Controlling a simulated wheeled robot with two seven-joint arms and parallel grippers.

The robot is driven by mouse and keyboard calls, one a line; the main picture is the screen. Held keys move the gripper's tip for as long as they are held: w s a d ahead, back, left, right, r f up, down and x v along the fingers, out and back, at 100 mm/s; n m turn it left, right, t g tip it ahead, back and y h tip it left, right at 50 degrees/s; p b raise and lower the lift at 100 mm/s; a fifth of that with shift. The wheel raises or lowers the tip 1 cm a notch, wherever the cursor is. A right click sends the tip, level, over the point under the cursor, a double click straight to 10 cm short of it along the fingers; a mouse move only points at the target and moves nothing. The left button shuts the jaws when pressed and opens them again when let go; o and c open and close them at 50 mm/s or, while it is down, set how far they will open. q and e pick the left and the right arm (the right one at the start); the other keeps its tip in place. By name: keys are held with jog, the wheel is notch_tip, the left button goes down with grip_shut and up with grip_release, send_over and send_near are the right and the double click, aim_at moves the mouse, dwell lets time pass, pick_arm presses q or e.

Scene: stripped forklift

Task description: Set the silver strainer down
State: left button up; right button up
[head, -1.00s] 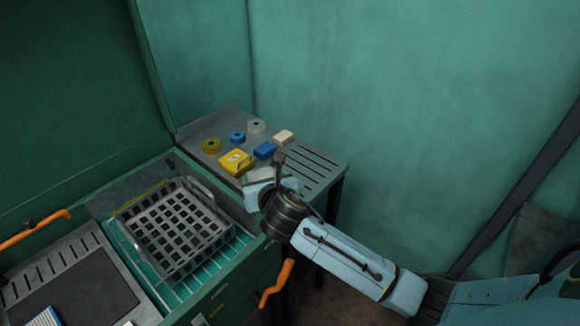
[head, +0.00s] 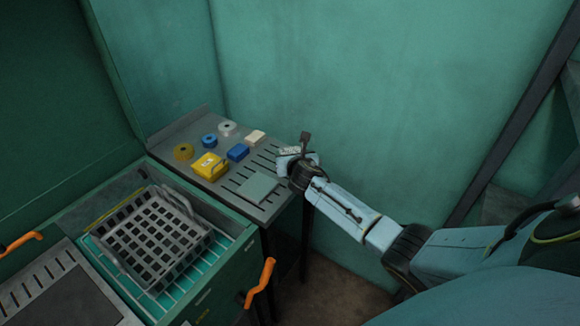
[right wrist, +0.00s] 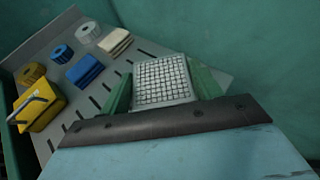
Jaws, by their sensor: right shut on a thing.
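The silver strainer (right wrist: 162,82), a pale square grid, is between the two green fingers of my right gripper (right wrist: 160,92) in the right wrist view. The gripper is shut on it. In the head view my right gripper (head: 293,152) is at the right end of the grey slatted table (head: 222,194), and only a small pale part of the strainer shows there. I cannot tell whether the strainer touches the table or is above it. My left gripper is not in view.
A grey crate (head: 150,240) stands on the left. The green wall (head: 350,80) is behind.

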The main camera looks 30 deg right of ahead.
jog(key=shift+f+b, duration=0.7)
jog(key=shift+f, duration=0.95)
jog(key=shift+f, duration=0.15)
jog(key=o, duration=1.1)
jog(key=shift+a+f, duration=0.1)
jog(key=shift+o, duration=0.2)
